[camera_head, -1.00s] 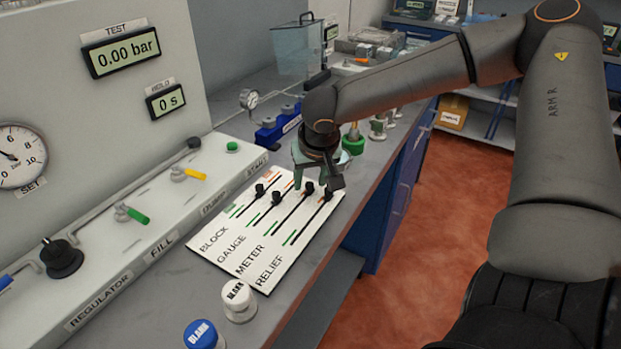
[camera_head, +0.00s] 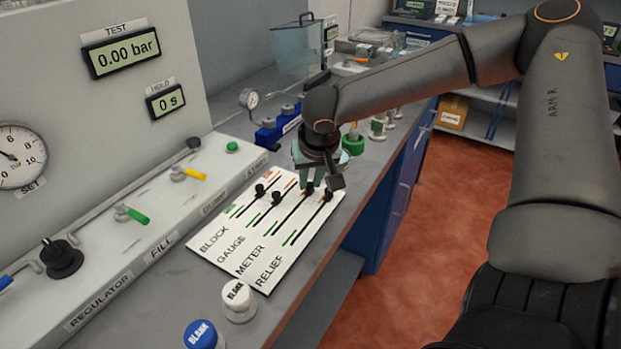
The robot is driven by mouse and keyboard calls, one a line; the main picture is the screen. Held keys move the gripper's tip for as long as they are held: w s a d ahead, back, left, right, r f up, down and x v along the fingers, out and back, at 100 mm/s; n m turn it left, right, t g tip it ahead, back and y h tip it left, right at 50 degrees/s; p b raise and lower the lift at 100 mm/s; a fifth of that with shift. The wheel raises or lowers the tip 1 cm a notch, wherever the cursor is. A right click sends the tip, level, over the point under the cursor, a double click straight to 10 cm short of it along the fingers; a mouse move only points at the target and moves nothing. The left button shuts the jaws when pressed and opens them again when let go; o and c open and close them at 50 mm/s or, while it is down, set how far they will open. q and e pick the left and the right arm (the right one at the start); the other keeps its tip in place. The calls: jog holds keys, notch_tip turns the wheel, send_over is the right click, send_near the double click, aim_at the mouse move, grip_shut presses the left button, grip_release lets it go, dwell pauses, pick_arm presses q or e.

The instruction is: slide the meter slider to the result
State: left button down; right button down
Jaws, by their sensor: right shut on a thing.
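A white slider board (camera_head: 257,251) lies on the grey bench, with slots labelled BLOCK, GAUGE, METER and RELIEF. Each slot has a green mark towards its near left end and an orange mark towards its far end. The black meter slider knob (camera_head: 308,187) is at the far, orange end of its slot. My right gripper (camera_head: 308,182) is down at this knob and shut on it, and partly hides it. The relief knob (camera_head: 326,196) stands close beside it, also at the far end. My left gripper is not in view.
The block knob (camera_head: 260,190) and gauge knob (camera_head: 277,198) stand left of my gripper. A test display (camera_head: 126,52) reads 0.00 bar. A white blank (camera_head: 238,301) and a blue blank (camera_head: 203,335) stand in front of the board. The valve panel runs along the left.

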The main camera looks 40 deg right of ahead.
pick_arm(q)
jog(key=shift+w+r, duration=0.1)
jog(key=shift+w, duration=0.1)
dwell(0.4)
pick_arm(e)
jog(key=shift+w+d, duration=0.15)
jog(key=shift+d, duration=0.35)
jog(key=c, duration=1)
grip_release()
jog(key=shift+d, duration=0.1)
jog(key=shift+o, duration=1.2)
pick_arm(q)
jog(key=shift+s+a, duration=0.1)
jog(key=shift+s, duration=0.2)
pick_arm(e)
jog(key=shift+r, duration=0.1)
pick_arm(q)
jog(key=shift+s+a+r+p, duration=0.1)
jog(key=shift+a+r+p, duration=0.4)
jog(key=shift+p, duration=0.55)
pick_arm(e)
jog(key=v, duration=1.2)
